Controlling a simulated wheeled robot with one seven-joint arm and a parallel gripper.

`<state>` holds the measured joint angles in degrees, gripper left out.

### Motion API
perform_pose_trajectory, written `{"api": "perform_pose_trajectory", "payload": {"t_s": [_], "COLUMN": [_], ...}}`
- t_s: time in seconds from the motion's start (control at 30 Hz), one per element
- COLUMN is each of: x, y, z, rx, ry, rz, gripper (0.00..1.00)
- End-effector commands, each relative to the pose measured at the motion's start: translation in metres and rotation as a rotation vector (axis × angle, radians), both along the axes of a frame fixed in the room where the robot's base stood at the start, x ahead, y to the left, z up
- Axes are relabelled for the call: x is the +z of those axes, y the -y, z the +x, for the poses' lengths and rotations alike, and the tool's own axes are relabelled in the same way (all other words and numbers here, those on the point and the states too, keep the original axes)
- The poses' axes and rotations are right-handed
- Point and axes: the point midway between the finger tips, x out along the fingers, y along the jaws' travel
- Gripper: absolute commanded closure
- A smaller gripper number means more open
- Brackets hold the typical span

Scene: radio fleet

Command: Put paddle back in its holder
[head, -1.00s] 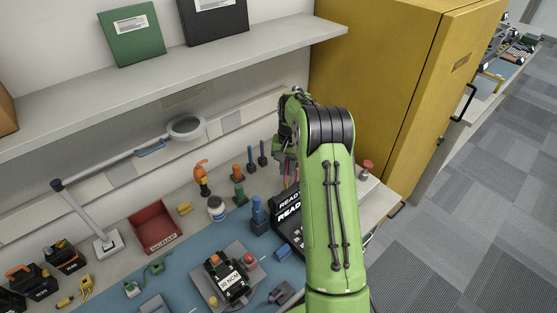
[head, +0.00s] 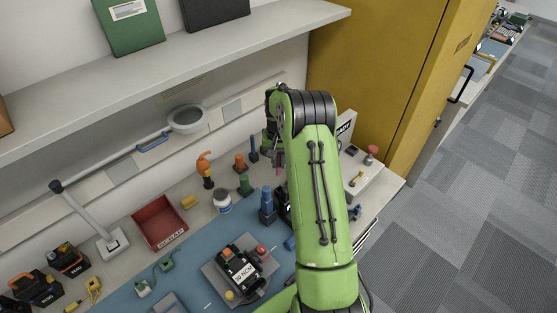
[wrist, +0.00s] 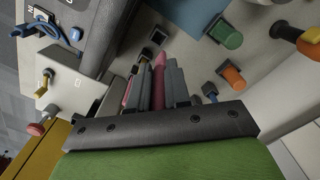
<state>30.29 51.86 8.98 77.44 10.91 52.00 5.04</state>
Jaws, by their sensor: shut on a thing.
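In the wrist view, my gripper (wrist: 159,72) is shut on a slim pink-red piece, which I take to be the paddle (wrist: 158,76); only part of it shows between the grey fingers. A small square dark socket with a pale rim (wrist: 158,36), possibly the holder, lies on the bench just beyond the fingertips, and they look apart from it. I cannot tell the height of the gap. In the head view my gripper (head: 276,160) is mostly hidden behind my green arm, and a little pink shows there.
Green (wrist: 228,36) and orange (wrist: 233,77) knobbed pieces stand close by on the bench. A grey case with a blue cable (wrist: 75,34) and a panel with a red button (wrist: 35,129) are on the other side. The yellow cabinet (head: 385,70) stands at the right.

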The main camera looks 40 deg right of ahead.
Motion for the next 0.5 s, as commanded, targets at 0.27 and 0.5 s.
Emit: {"api": "perform_pose_trajectory", "payload": {"t_s": [0.27,0.5], "x": [-0.023,-0.052], "y": [0.000,0.000], "z": [-0.001,-0.001], "rx": [-0.001,-0.001], "ry": [-0.002,-0.002], "rz": [0.000,0.001], "gripper": [1.00,1.00]}}
